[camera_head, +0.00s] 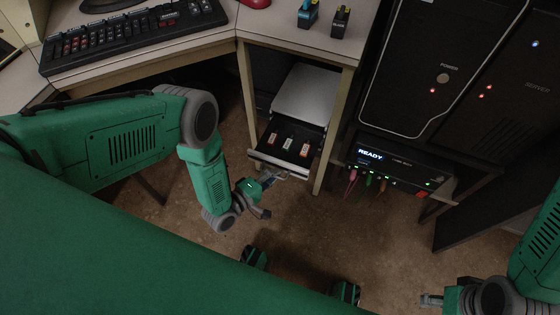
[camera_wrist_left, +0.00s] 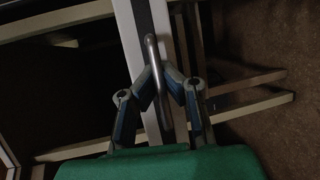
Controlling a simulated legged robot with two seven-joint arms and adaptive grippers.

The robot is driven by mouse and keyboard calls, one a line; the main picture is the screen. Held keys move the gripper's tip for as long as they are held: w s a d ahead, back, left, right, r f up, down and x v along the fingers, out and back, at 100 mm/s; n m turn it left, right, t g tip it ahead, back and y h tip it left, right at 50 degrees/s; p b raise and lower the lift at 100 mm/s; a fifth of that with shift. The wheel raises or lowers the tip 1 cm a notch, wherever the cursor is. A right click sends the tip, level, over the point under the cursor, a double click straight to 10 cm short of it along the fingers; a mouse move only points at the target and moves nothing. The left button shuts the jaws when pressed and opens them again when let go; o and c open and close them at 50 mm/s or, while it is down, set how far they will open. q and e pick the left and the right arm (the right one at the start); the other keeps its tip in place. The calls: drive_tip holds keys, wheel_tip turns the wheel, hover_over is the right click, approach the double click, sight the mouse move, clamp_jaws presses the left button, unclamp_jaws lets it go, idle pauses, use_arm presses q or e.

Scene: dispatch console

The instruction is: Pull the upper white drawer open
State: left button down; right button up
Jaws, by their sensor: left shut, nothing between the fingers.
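The upper white drawer (camera_head: 262,157) under the desk stands pulled out, its dark inside showing. Three small labelled pieces lie in it, one of them a red-and-white piece (camera_head: 305,150). In the left wrist view the drawer front shows as a pale strip with a curved metal handle (camera_wrist_left: 152,60). My left gripper (camera_head: 273,178) is at this handle, in front of the drawer. Its fingers (camera_wrist_left: 162,72) are shut, with the tips at the bar; I cannot tell whether they touch it. My right gripper (camera_head: 430,300) is at the bottom right, away from the drawer; its jaws are too small to judge.
A desk leg (camera_head: 323,165) stands just right of the drawer. Farther right are a device reading READY (camera_head: 400,160) with coloured plugs below and a black server cabinet (camera_head: 430,70). A keyboard (camera_head: 130,35) is on the desk. The brown floor (camera_head: 300,225) before the drawer is mostly clear.

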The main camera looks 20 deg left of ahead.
use_arm(q)
drive_tip(key=shift+s+a+f, duration=0.1)
drive_tip(key=shift+s+a, duration=0.25)
drive_tip(key=c, duration=2.3)
unclamp_jaws()
drive_tip(key=o, duration=0.6)
drive_tip(key=shift+d, duration=0.1)
drive_tip(key=v, duration=1.2)
